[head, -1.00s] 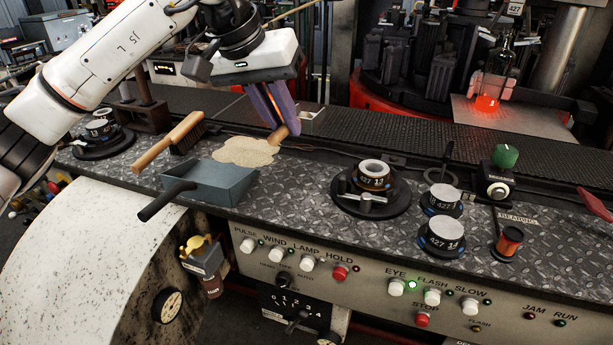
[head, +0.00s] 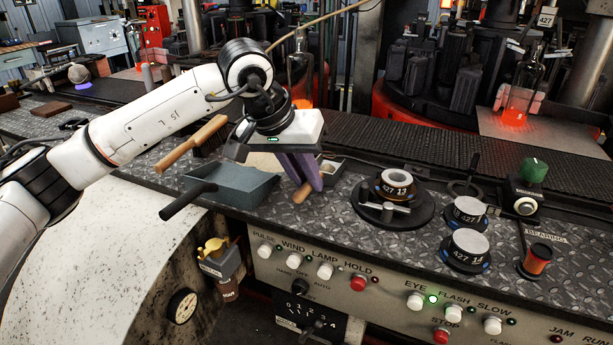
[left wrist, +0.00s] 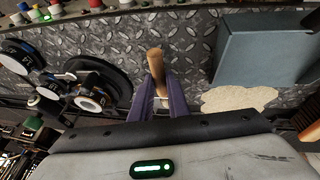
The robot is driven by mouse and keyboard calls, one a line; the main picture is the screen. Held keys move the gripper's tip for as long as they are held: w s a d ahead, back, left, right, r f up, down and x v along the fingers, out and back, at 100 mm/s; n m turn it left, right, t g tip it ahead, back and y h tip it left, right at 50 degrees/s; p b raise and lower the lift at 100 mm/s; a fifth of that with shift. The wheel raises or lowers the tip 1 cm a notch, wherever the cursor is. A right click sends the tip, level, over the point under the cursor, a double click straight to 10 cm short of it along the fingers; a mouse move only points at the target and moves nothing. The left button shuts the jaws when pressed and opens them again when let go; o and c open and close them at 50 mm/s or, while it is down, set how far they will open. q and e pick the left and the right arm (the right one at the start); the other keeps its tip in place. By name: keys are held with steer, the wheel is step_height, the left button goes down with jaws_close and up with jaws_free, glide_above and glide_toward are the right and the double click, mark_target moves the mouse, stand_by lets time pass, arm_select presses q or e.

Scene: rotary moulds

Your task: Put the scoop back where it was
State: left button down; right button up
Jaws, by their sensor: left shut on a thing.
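My left gripper (head: 302,184) is shut on the scoop, with its purple fingers around the wooden handle (head: 300,195). The scoop's pale metal bowl (head: 331,170) shows behind and to the right of the fingers. In the left wrist view the wooden handle (left wrist: 155,64) sticks out past the fingertips, while the bowl is mostly hidden. The scoop is over the diamond-plate bench, between the grey-blue dustpan and the round mould stand. I cannot tell whether it touches the plate. My right gripper is not in view.
The dustpan (head: 240,184) lies left of the scoop, with a wooden-handled brush (head: 192,143) behind it. A sand pile (left wrist: 238,98) lies close by. The mould stand (head: 394,205) and two labelled pucks (head: 467,246) stand right. Bare plate lies in front of the gripper.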

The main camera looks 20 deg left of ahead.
arm_select(q)
steer(key=c, duration=1.7)
jaws_free()
steer(key=shift+f, duration=0.1)
steer(key=shift+r, duration=0.25)
steer(key=v, duration=1.2)
steer(key=shift+w, duration=0.1)
